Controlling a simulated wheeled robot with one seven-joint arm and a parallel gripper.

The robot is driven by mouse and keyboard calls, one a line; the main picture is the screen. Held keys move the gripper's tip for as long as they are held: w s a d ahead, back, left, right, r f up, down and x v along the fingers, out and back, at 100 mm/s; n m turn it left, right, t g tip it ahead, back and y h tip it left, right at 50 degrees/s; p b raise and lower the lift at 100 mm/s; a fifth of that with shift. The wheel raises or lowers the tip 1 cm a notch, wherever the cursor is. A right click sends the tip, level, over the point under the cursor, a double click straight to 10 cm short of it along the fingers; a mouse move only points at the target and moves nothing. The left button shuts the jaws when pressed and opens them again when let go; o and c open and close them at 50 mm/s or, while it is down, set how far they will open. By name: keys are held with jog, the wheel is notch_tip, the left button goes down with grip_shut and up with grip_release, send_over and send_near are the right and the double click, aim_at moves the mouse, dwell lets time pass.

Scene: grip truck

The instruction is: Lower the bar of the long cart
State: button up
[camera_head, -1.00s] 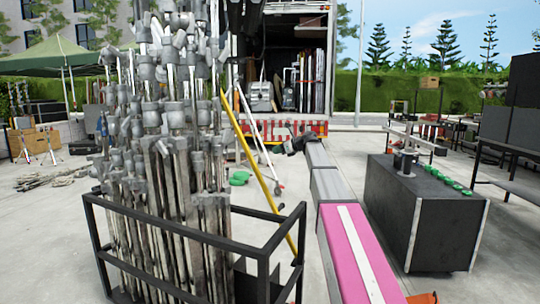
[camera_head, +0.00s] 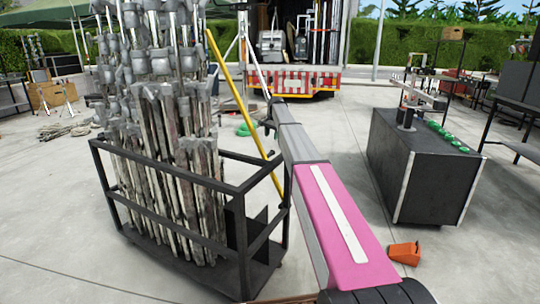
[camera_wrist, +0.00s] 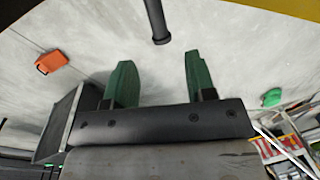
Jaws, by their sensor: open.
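A black-framed cart (camera_head: 188,244), probably the long cart, stands at left in the head view, packed with upright metal stands. My gripper (camera_head: 268,122) is at the far end of my pink and grey arm, beyond the cart's right side. It is small and dark there. In the wrist view my gripper (camera_wrist: 157,82) has two green fingers spread apart with nothing between them. A dark bar with a rounded end (camera_wrist: 157,20) shows beyond the fingers, apart from them. I cannot tell whether it belongs to the cart.
A yellow pole (camera_head: 228,82) leans by the cart. A black case (camera_head: 425,180) with green items stands at right. An orange object (camera_head: 404,253) lies on the floor near my arm. A truck (camera_head: 305,80) is behind.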

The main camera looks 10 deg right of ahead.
jog(key=shift+n, duration=0.3)
jog(key=f, duration=0.7)
jog(key=a+f, duration=0.1)
jog(key=f, duration=0.3)
jog(key=shift+w+f, duration=0.1)
jog(key=shift+w, duration=0.3)
